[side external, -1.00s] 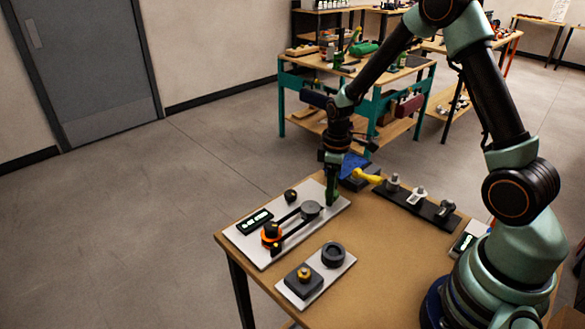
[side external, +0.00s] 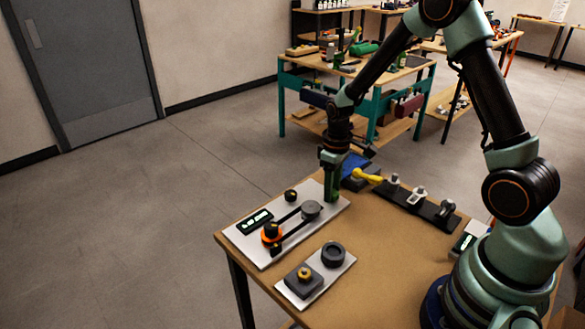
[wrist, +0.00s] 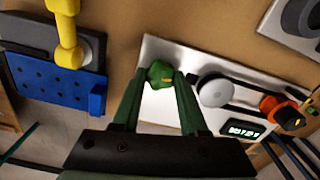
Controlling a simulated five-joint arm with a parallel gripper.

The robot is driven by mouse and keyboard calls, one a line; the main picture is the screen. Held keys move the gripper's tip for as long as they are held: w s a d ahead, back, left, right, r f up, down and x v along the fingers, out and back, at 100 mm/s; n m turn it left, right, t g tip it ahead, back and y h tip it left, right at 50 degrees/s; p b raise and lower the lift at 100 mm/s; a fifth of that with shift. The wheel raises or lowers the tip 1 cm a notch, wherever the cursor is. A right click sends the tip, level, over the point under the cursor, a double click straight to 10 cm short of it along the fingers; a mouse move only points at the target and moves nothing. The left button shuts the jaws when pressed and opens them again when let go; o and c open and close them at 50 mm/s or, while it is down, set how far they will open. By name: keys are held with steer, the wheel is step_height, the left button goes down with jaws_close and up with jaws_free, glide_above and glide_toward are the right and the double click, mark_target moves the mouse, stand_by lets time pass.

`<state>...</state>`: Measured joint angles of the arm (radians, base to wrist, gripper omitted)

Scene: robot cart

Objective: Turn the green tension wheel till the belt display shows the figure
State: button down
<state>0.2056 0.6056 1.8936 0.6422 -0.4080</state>
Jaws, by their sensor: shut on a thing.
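The green tension wheel (wrist: 161,74) is between my gripper's fingertips in the wrist view, at the end of the white belt panel (wrist: 150,51). My gripper (side external: 331,198) points down and is shut on the wheel; its fingers hide most of the wheel in the side view. The belt display (side external: 255,221) is a dark box with lit figures at the panel's left end. It also shows in the wrist view (wrist: 242,131). The figures are too small to read surely. A dark belt runs between a grey pulley (side external: 311,209) and a black-and-orange wheel (side external: 271,234).
A small plate (side external: 316,277) with a black ring and a brass-topped block lies in front of the panel.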

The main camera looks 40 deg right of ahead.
steer(key=m, duration=0.5)
steer(key=shift+m, duration=0.4)
steer(key=m, duration=0.5)
steer(key=shift+r+m, duration=0.1)
steer(key=shift+m, duration=0.2)
steer(key=shift+c, duration=2.2)
jaws_free()
step_height(320, 180, up, 12)
